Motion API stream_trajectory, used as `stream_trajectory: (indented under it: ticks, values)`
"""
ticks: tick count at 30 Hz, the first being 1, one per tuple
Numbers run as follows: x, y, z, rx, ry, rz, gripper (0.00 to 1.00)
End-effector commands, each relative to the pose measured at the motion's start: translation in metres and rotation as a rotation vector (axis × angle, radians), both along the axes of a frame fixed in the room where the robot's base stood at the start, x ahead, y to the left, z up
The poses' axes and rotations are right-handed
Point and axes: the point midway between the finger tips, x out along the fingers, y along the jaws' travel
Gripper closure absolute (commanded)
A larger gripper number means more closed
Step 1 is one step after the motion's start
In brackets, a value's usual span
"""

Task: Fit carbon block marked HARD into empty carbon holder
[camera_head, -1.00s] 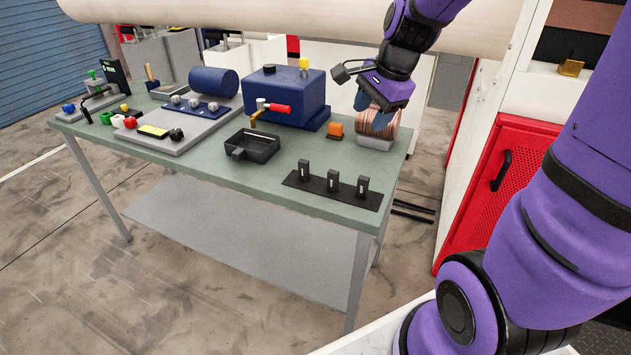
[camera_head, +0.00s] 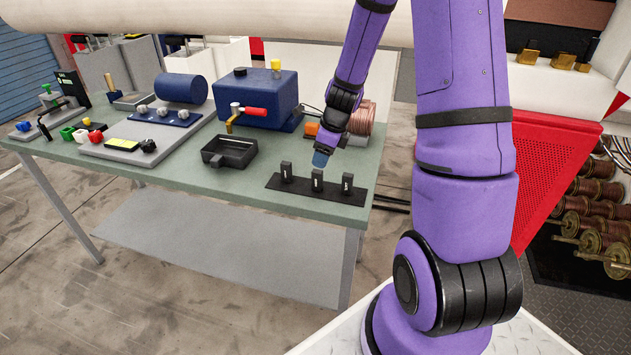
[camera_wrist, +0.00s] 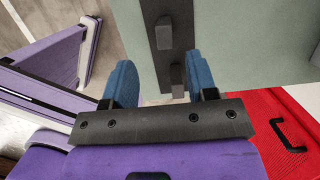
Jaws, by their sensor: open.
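Several small black blocks stand upright on a black strip (camera_head: 272,185) near the table's front right corner: a left block (camera_head: 287,170), a middle block (camera_head: 317,180) and a right block (camera_head: 347,184). Their pale marks are too small to read, so I cannot tell which says HARD. Brass brackets (camera_head: 563,61) sit on the white machine at upper right; whether one is the empty holder is unclear.
A black tray (camera_head: 229,152), a blue box with a red-handled lever (camera_head: 258,98) and a copper coil (camera_head: 361,117) stand on the green table (camera_head: 200,182). A red cabinet (camera_head: 548,165) and racked spools (camera_head: 595,215) are to the right.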

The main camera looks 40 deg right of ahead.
Motion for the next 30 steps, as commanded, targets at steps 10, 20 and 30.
stream_trajectory:
  ticks: [10,20,30]
  values:
    - [0.005,0.003,-0.023,0.001,0.0,0.001,0.47]
    - [0.015,0.006,-0.059,0.002,0.001,0.003,0.47]
    - [0.018,0.007,-0.068,0.0,-0.001,0.003,0.47]
